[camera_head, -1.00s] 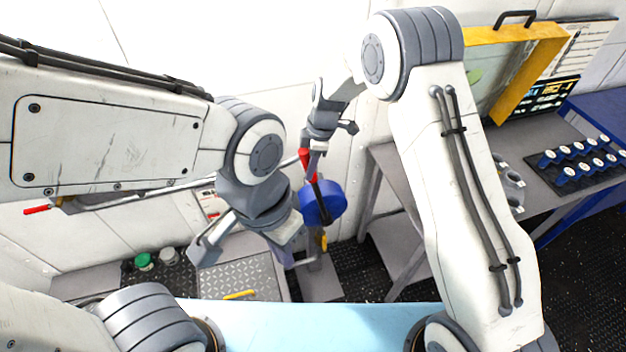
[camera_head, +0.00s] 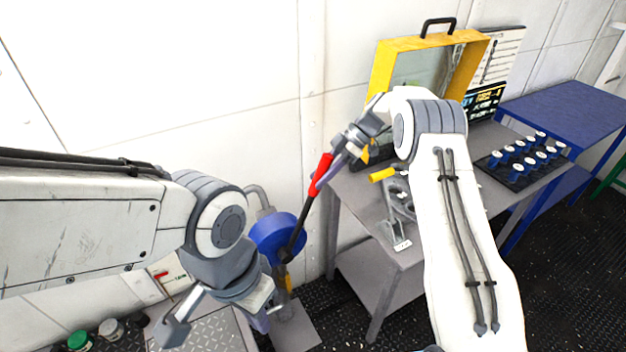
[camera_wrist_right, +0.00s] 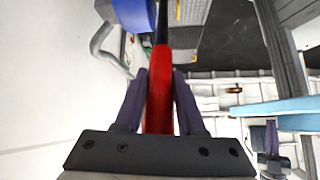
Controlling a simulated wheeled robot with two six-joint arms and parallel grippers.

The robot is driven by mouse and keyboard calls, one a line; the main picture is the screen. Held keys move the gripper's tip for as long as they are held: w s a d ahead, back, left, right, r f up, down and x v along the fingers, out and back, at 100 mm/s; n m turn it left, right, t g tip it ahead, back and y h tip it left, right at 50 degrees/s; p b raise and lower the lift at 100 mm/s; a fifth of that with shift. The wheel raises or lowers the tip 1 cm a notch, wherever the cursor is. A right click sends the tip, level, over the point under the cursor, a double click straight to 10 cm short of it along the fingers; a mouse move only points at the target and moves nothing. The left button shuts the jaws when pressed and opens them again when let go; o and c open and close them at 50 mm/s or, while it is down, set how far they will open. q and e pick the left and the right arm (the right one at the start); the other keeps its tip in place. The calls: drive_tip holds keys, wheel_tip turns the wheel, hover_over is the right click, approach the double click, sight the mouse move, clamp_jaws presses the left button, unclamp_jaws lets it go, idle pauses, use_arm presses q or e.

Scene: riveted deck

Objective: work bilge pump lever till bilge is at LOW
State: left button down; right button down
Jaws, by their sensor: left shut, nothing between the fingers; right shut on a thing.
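The bilge pump has a round blue body (camera_head: 276,237) low by the wall. Its lever, a black rod (camera_head: 299,232) with a red grip (camera_head: 320,175), leans up and to the right. My right gripper (camera_head: 340,160) is shut on the red grip near its top end. In the right wrist view, the red grip (camera_wrist_right: 158,95) runs between the two fingers. My left gripper (camera_head: 262,320) is shut and empty, pointing down in front of the pump base. A small white plate with a red mark (camera_head: 162,273), possibly the gauge, is partly hidden by my left arm; I cannot read it.
A grey bench (camera_head: 365,205) right of the lever carries a small stand with a yellow handle (camera_head: 382,174) and an open yellow case (camera_head: 390,68). Blue-and-white knobs stand on a black tray (camera_head: 515,181). Green and white jars (camera_head: 80,340) are lower left.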

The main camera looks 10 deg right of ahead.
drive_tip(key=shift+f, duration=0.1)
idle(0.3)
drive_tip(key=c, duration=0.5)
unclamp_jaws()
drive_tip(key=shift+d, duration=0.1)
drive_tip(key=shift+b+v, duration=0.55)
drive_tip(key=shift+v, duration=4.65)
drive_tip(key=shift+d, duration=0.1)
